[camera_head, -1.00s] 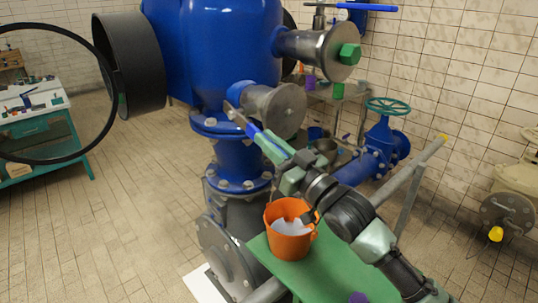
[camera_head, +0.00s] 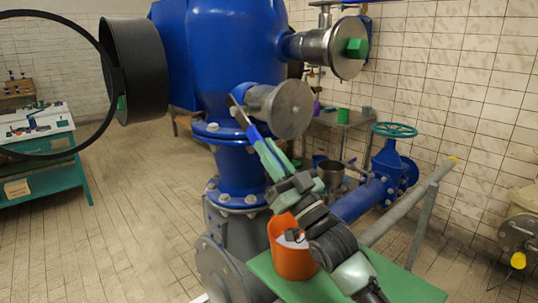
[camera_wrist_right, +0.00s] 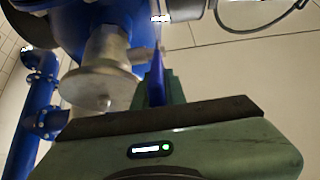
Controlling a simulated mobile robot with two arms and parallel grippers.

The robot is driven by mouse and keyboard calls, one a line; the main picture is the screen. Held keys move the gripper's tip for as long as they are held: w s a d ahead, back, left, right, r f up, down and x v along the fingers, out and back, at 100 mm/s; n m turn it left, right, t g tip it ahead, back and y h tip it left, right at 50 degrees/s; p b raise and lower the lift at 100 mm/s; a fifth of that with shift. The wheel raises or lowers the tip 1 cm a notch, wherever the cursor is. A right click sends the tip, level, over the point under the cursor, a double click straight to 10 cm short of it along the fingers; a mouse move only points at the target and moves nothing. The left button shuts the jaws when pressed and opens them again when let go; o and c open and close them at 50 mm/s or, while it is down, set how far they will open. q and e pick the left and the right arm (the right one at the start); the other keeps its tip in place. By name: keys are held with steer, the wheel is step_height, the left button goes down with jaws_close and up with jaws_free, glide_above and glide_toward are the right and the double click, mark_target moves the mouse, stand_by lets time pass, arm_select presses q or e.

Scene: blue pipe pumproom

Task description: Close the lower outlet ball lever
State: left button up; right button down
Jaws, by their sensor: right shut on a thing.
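The lower outlet is a grey metal stub with a round flange (camera_head: 288,109) on the blue vessel. Its blue ball lever (camera_head: 251,131) slopes down to the right beside the stub, from a grey upper end. My right gripper (camera_head: 262,146) is shut on the blue lever, and its fingers hide the lever's lower part. In the right wrist view, the blue lever (camera_wrist_right: 157,78) stands between the green fingers, just right of the flange (camera_wrist_right: 102,88). My left gripper is not in view.
An orange bucket (camera_head: 291,255) stands on a green table (camera_head: 390,287) beneath my right arm. An upper outlet flange (camera_head: 349,48) with a green hex plug juts out above. A blue valve with a green handwheel (camera_head: 394,130) and a grey rail (camera_head: 410,202) are at right.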

steer(key=c, duration=1.5)
jaws_free()
steer(key=shift+o, duration=0.2)
steer(key=b+v, duration=0.1)
steer(key=v, duration=0.6)
steer(key=shift+s+d+f+b, duration=0.15)
steer(key=shift+s+f+b, duration=0.1)
steer(key=shift+b, duration=0.15)
